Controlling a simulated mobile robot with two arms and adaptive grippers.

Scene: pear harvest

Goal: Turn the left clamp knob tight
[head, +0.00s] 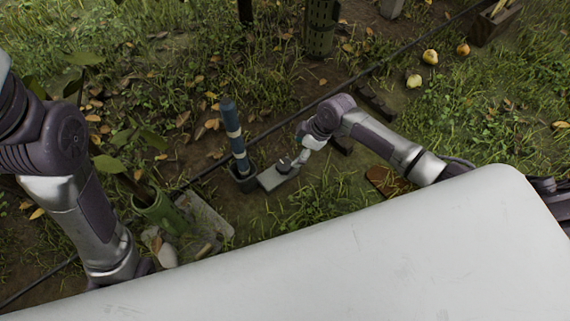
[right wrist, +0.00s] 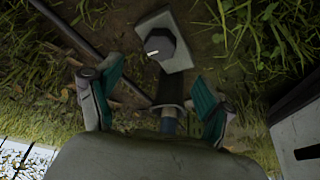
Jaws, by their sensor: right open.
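A dark round clamp knob (head: 284,165) with a pale mark sits on a light grey plate (head: 276,180) beside a dark socket (head: 244,182). A blue post (head: 233,130) with pale bands stands in the socket, slightly tilted. The knob also shows in the right wrist view (right wrist: 160,46), on its plate (right wrist: 178,62). My right gripper (head: 298,160) is open over the plate, close to the knob. In the right wrist view its two teal-padded fingers (right wrist: 150,95) are spread apart with the knob beyond them; I see no contact. My left arm reaches down at the left; its gripper is hidden.
A green tube (head: 160,212) with a leafy sapling stands at the left, by a flat stone slab (head: 208,215). A black hose (head: 270,128) crosses the ground. Pears (head: 430,56) lie at the upper right near a wooden crate (head: 496,24).

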